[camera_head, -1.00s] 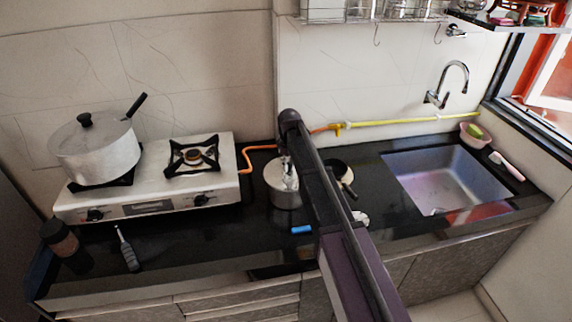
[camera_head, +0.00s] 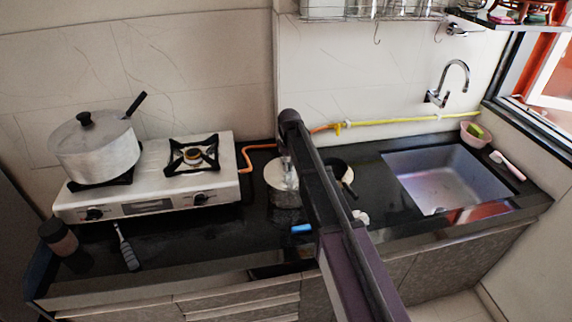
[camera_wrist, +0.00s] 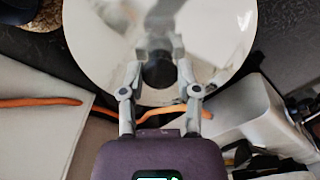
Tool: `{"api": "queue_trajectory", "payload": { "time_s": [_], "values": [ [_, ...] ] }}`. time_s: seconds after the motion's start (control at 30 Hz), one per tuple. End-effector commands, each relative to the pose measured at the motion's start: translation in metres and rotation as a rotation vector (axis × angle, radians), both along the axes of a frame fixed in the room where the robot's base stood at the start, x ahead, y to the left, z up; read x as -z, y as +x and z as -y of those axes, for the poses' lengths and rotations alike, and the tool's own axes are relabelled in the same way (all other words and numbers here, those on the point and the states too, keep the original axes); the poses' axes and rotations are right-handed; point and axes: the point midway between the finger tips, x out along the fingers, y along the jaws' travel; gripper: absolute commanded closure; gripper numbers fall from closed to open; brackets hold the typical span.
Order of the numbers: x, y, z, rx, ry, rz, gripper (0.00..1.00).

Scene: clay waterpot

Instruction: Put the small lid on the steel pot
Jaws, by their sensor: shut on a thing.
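The small lid (camera_wrist: 100,40) is a pale round disc with a dark knob (camera_wrist: 158,72). In the wrist view my gripper (camera_wrist: 160,65) is shut on the knob, with one finger on each side. In the head view the pale disc (camera_head: 275,174) shows at the top of the steel pot (camera_head: 286,199), on the dark counter right of the stove. My arm hides the right part of the lid and pot and most of the gripper. I cannot tell whether the lid touches the pot's rim.
A large lidded pot (camera_head: 98,158) stands on the left burner of the white stove (camera_head: 150,208). A dark pan (camera_head: 343,170) is close right of the steel pot. An orange hose (camera_head: 246,157) runs behind. The sink (camera_head: 445,178) is at right. The counter before the stove is partly clear.

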Motion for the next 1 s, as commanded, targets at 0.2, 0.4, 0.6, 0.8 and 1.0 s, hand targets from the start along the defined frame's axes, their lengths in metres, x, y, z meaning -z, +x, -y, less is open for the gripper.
{"api": "queue_trajectory", "payload": {
  "time_s": [0.2, 0.4, 0.6, 0.8, 1.0],
  "values": [
    [0.0018, -0.0001, 0.0001, 0.0, 0.0, 0.0, 1.0],
    [0.0023, -0.0001, 0.0, 0.0, 0.0, 0.0, 1.0],
    [0.0022, -0.0001, 0.0001, 0.0, 0.0, 0.0, 1.0],
    [0.0022, 0.0, 0.0, 0.0, 0.0, 0.0, 0.17],
    [0.0022, 0.0001, 0.0, 0.0, 0.0, 0.0, 0.17]
  ]
}}
